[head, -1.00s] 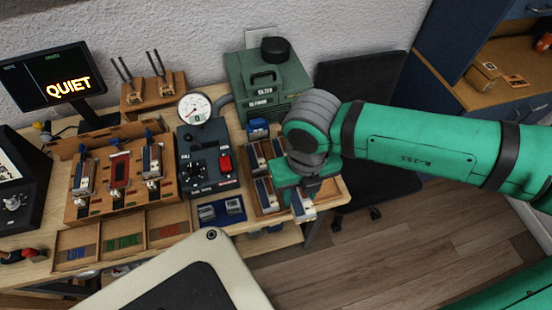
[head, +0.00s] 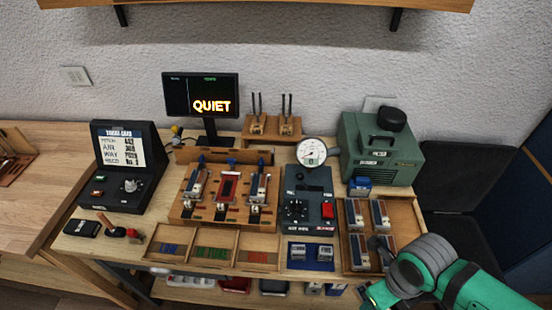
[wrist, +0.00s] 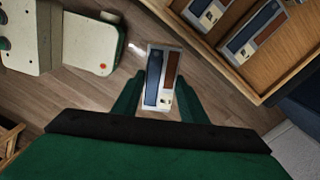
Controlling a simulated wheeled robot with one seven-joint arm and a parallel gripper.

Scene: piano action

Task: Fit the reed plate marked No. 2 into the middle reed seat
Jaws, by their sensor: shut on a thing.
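My gripper (wrist: 158,106) is shut on a reed plate (wrist: 152,85), a pale plate with a blue and a brown strip. It is held above the floor, near the tray's edge. Its number is too small to read. In the head view my gripper is at the bottom right, mostly cut off or hidden by my arm. The wooden reed stand (head: 178,214) is on the bench. Its middle reed seat (head: 229,187) shows a red panel with no plate on it. A left plate (head: 195,188) and a right plate (head: 259,188) sit either side.
A wooden tray (head: 408,212) holds several other reed plates at the right. A dark control box with a gauge (head: 312,152) stands between stand and tray. Sorting compartments (head: 213,262) and a blue holder (head: 311,265) lie in front. The screen (head: 212,106) reads QUIET.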

